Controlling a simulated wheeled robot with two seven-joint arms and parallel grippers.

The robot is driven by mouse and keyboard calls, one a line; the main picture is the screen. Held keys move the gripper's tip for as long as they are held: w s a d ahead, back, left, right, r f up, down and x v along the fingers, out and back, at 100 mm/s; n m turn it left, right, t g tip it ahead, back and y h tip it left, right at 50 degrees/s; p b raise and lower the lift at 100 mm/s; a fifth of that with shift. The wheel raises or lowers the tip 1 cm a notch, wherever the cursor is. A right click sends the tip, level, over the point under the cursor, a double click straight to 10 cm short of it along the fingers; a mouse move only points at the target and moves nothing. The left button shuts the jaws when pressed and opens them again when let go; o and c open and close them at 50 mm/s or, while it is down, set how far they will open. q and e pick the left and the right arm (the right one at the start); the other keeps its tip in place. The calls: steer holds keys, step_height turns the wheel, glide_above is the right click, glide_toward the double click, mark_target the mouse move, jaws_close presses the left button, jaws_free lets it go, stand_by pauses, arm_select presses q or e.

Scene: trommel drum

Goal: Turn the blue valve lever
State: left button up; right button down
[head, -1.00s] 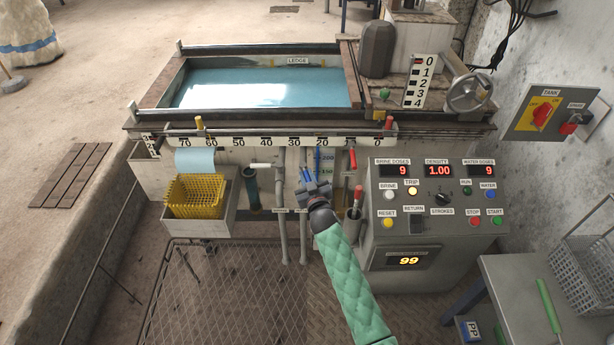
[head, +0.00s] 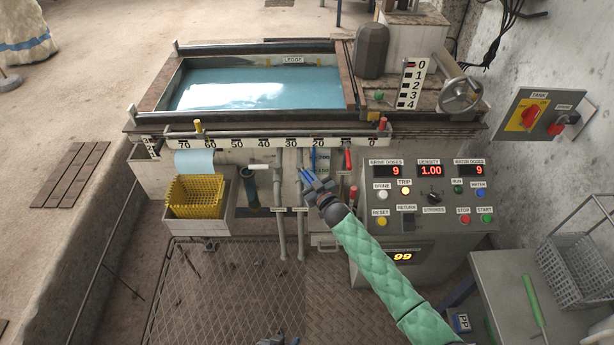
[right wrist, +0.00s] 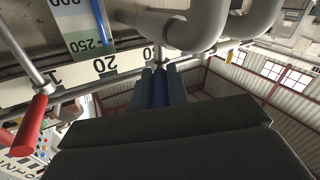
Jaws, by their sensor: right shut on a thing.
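The blue valve lever (head: 304,176) is on the pipework below the front scale of the tank, tilted up to the left in the head view. My right gripper (head: 314,187) is shut on it. In the right wrist view the blue lever (right wrist: 160,88) runs between the two fingers, and the gripper body hides its near part. The pipe behind it shows beyond the fingertips. My left gripper (head: 275,341) barely shows at the bottom edge of the head view; its fingers cannot be made out.
A blue-marked gauge (head: 314,158) stands close behind. The control panel (head: 420,228) is to the right, a yellow basket (head: 195,196) to the left. A mesh grating (head: 215,290) covers the floor.

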steer(key=shift+a+r, duration=0.15)
steer(key=shift+r, duration=0.05)
steer(key=c, duration=1.4)
jaws_free()
steer(key=shift+o, duration=0.2)
steer(key=shift+f, duration=0.1)
steer(key=shift+s+d+f, duration=0.1)
steer(key=shift+s+d, duration=0.25)
steer(key=shift+s, duration=0.1)
steer(key=v, duration=0.6)
steer(key=shift+s, duration=0.35)
steer(key=shift+d, duration=0.15)
